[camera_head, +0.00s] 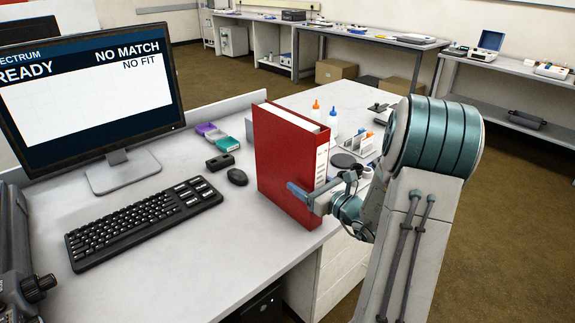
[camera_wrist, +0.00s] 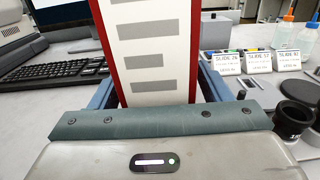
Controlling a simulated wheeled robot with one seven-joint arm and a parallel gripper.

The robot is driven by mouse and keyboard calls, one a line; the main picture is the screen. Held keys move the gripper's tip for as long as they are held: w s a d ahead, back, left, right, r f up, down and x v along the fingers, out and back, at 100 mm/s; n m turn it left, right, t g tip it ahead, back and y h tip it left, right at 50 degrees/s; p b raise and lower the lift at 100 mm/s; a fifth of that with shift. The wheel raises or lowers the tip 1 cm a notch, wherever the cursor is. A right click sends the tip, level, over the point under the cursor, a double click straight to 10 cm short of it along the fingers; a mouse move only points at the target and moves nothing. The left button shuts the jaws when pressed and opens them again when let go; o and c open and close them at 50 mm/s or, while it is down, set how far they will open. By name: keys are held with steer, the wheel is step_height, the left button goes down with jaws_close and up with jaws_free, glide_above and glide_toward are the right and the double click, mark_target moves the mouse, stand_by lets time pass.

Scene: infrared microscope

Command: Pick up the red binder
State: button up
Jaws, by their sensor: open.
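The red binder (camera_head: 282,150) stands upright near the front edge of the desk. Its white label with grey bars, on the narrow side, fills the upper middle of the wrist view (camera_wrist: 152,47). My gripper (camera_wrist: 158,90) is at that narrow side, with one blue-grey finger on each side of the binder. The jaws are open. In the head view one finger shows in front of the binder's broad red face; the other is hidden behind the binder. I cannot tell whether either finger touches it.
A keyboard (camera_head: 145,222), mouse (camera_head: 237,177) and monitor (camera_head: 85,90) are left of the binder. A slide holder (camera_head: 358,146), dropper bottles (camera_head: 332,121) and a dark round part (camera_wrist: 297,116) stand close on its right. Bare desk lies in front of the keyboard.

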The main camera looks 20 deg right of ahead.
steer(key=shift+w+a, duration=0.1)
steer(key=shift+w, duration=0.05)
steer(key=c, duration=1.5)
steer(key=shift+r, duration=0.2)
